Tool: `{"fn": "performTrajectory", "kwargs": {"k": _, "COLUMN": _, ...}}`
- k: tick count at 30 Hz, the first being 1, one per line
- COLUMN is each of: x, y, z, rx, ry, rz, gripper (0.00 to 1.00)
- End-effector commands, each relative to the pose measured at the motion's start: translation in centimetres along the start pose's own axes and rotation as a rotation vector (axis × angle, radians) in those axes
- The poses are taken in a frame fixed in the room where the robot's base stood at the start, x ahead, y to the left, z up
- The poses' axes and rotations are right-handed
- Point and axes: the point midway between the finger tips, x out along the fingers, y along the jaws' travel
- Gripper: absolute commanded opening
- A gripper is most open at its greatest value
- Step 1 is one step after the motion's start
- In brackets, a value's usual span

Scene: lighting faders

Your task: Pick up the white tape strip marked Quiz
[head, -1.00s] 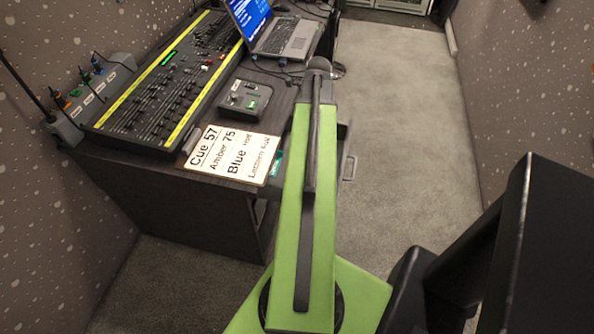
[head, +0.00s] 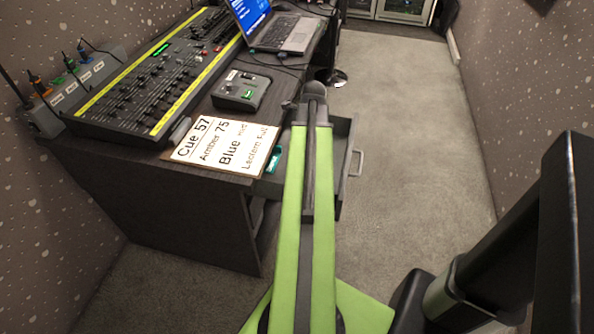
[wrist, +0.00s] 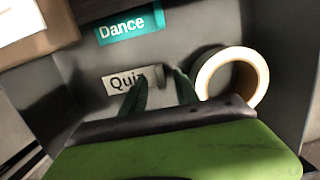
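The white tape strip marked Quiz (wrist: 116,84) lies on the grey floor of the open drawer in the wrist view. Its right end is partly hidden by a finger of my gripper (wrist: 160,78). In the head view, my arm hides the Quiz strip and my gripper.
A teal strip marked Dance (wrist: 130,25) lies beyond Quiz. A tape roll (wrist: 232,78) is close on the right. The drawer (head: 345,150) sticks out from the desk. The Cue 57 card (head: 226,145) lies above its left side. Open carpet (head: 420,130) is on the right.

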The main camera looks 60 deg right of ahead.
Motion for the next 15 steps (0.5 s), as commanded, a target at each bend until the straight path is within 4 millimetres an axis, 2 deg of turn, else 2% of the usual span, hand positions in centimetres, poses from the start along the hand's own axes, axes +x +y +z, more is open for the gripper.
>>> {"fn": "performTrajectory", "kwargs": {"k": 1, "x": 1.4, "y": -0.05, "z": -0.08, "rx": 0.0, "ry": 0.0, "rz": 0.0, "gripper": 0.36}}
{"fn": "performTrajectory", "kwargs": {"k": 8, "x": 1.1, "y": -0.06, "z": 0.01, "rx": 0.0, "ry": 0.0, "rz": 0.0, "gripper": 0.36}}
{"fn": "performTrajectory", "kwargs": {"k": 15, "x": 1.09, "y": -0.07, "z": 0.0, "rx": 0.001, "ry": 0.0, "rz": 0.0, "gripper": 0.08}}
